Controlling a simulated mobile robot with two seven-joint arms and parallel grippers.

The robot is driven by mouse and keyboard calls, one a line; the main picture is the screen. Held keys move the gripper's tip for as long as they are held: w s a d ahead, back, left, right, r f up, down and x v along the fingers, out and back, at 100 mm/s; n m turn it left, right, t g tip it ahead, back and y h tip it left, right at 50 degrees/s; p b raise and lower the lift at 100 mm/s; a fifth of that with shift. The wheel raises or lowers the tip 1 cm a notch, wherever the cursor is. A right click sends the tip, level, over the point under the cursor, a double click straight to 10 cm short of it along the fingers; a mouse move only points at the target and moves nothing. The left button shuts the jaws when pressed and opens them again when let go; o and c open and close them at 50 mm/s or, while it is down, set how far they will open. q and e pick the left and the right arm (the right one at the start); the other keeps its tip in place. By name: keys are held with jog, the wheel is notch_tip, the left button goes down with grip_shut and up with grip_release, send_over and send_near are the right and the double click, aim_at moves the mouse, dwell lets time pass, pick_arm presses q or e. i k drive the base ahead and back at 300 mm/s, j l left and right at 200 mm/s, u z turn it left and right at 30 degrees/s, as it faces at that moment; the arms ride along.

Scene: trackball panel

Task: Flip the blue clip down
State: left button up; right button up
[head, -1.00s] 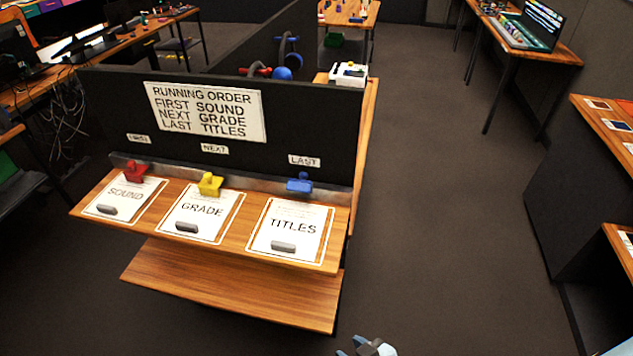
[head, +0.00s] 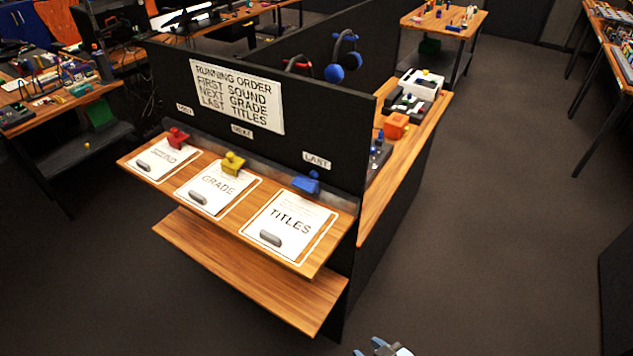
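The blue clip (head: 307,182) sits at the right end of a grey rail at the back of a wooden shelf, under the "LAST" label (head: 316,160) and above the "TITLES" sheet (head: 289,225). Its knob sticks up. Part of a gripper (head: 378,347) shows at the bottom edge, well in front of the shelf and apart from the clip. I cannot tell which arm it belongs to or whether it is open. No other gripper shows.
A yellow clip (head: 232,162) and a red clip (head: 178,138) sit further left on the rail. A dark panel with a running order sign (head: 238,95) stands behind. A lower shelf (head: 250,270) juts out below. The floor to the right (head: 500,220) is clear.

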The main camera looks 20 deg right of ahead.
aim_at(305, 183)
jog(key=l+u, duration=0.2)
jog(key=l, duration=0.35)
jog(key=k+l+u, duration=0.25)
jog(key=l, duration=0.25)
jog(key=l+u, duration=0.45)
jog(key=l, duration=0.65)
jog(key=i+l+u, duration=0.15)
jog(key=l, duration=0.15)
jog(key=i+l+u, duration=0.1)
jog(key=l, duration=0.2)
jog(key=i+l+u, duration=0.25)
jog(key=l, duration=0.4)
jog(key=i, duration=0.05)
